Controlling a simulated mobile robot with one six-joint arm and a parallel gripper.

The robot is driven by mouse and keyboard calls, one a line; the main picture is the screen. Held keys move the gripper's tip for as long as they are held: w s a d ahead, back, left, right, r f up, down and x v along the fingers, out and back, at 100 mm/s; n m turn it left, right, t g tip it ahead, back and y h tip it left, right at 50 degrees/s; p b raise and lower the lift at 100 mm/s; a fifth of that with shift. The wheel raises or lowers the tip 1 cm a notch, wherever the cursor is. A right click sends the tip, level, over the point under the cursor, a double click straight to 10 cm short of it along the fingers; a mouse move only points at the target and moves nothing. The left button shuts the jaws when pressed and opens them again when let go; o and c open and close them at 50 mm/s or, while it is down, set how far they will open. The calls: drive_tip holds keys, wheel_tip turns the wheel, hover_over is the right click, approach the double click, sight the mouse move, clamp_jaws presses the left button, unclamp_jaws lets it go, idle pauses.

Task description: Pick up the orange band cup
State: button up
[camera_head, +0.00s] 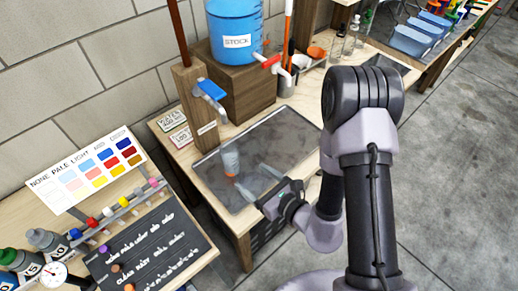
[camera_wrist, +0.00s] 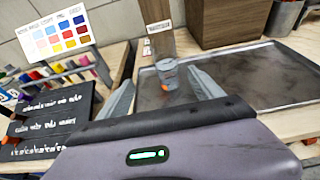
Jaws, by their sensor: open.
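The orange band cup (camera_head: 231,160) is a small grey-blue, translucent cup with an orange band low on its side. It stands upright on the dark metal tray (camera_head: 283,128), near the tray's left side. In the wrist view the cup (camera_wrist: 168,74) shows between my two fingers, closer to the right one. My gripper (camera_head: 250,177) is open and empty, low over the tray's front part, its fingers pointing toward the cup. In the wrist view the fingertips (camera_wrist: 160,77) are spread on both sides of the cup, which seems just beyond them.
A blue stock tank (camera_head: 236,28) sits on a wooden block (camera_head: 245,88) behind the tray. A wooden post (camera_head: 193,105) with a blue-handled tap rises at the tray's back left. A colour chart (camera_head: 88,172), several small bottles and a dark board (camera_head: 150,250) lie left.

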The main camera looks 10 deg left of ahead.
sight(233, 162)
drive_tip(key=b+x, duration=0.2)
drive_tip(key=x, duration=0.4)
drive_tip(key=b+x, duration=0.3)
drive_tip(key=x, duration=0.3)
drive_tip(key=shift+w+d+f, duration=0.15)
drive_tip(key=shift+f, duration=0.1)
drive_tip(key=x, duration=0.1)
drive_tip(key=b+x, duration=0.1)
drive_tip(key=x, duration=0.1)
drive_tip(key=b+x, duration=0.1)
drive_tip(key=x, duration=0.1)
drive_tip(key=shift+w+d+f, duration=0.2)
drive_tip(key=shift+w+f, duration=0.05)
drive_tip(key=shift+f, duration=0.1)
drive_tip(key=shift+w+a, duration=0.2)
drive_tip(key=shift+r, duration=0.1)
clamp_jaws()
